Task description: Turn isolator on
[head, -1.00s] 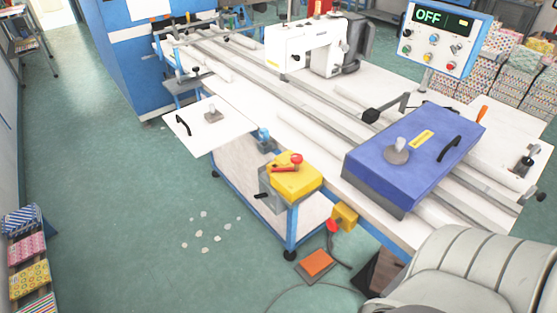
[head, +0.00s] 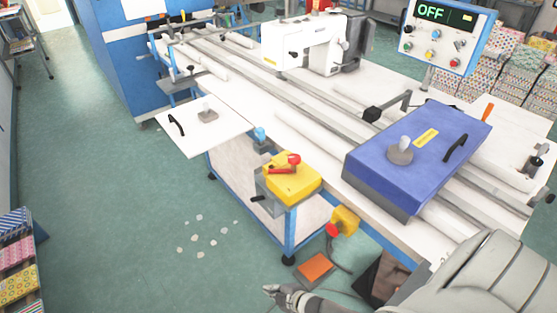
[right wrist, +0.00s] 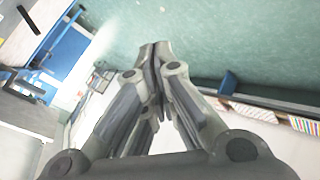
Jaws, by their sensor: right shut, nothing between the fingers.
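The isolator is a yellow box (head: 291,184) with a red rotary handle (head: 284,170), on the front corner of the sewing table's frame. The handle lies roughly crosswise, with a round red end at its right. The control panel (head: 443,36) at the back right reads OFF in green. My right gripper (head: 268,290) is at the lower middle of the head view, below and in front of the isolator and well apart from it. Its fingers are closed together and empty, as the right wrist view (right wrist: 155,50) also shows. My left gripper is not in view.
A smaller yellow box (head: 345,219) with a red button sits on the table edge right of the isolator. An orange pedal (head: 315,267) lies on the floor. A blue box (head: 420,155) and a white sewing machine (head: 300,45) stand on the table. Floor at left is mostly clear.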

